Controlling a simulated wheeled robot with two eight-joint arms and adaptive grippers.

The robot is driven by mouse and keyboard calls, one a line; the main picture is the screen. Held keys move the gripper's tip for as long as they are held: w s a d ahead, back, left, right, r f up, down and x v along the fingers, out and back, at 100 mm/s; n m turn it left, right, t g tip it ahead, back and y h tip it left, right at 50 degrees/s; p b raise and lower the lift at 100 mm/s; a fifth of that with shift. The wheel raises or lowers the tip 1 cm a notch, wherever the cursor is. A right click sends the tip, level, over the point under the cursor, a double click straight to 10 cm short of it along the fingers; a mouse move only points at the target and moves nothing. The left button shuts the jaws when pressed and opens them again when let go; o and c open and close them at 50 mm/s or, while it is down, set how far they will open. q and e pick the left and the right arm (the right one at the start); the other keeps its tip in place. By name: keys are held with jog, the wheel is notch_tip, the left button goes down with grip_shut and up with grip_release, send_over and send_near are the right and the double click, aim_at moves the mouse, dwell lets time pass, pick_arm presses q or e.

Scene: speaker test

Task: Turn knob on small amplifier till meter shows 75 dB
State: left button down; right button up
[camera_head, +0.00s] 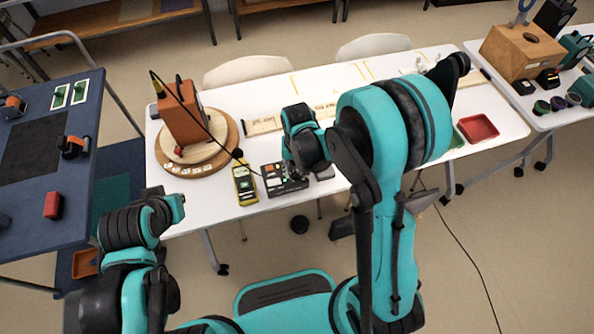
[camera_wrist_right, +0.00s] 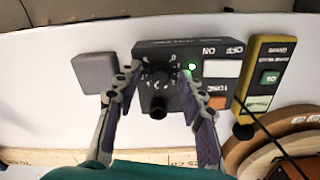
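The small amplifier (camera_head: 285,181) is a black box near the front edge of the white table. In the right wrist view the amplifier (camera_wrist_right: 185,58) shows a black knob (camera_wrist_right: 158,105), a lit green lamp and white and orange buttons. My right gripper (camera_wrist_right: 158,78) is over the amplifier, its fingers apart on either side of the knob with gaps visible. The yellow meter (camera_head: 245,186) lies beside the amplifier; its green screen (camera_wrist_right: 270,77) is too blurred to read surely. My left gripper (camera_head: 160,197) is at lower left, away from the amplifier; its fingers are unclear.
An orange-brown speaker (camera_head: 183,112) stands on a round wooden base (camera_head: 220,150), with a microphone and cable near it. A grey block (camera_wrist_right: 95,73) sits beside the amplifier. A red tray (camera_head: 478,128) is at the right. A blue table (camera_head: 85,165) stands at left.

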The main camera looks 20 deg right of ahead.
grip_shut()
jog(key=shift+m+b, duration=0.3)
jog(key=shift+m, duration=0.8)
grip_release()
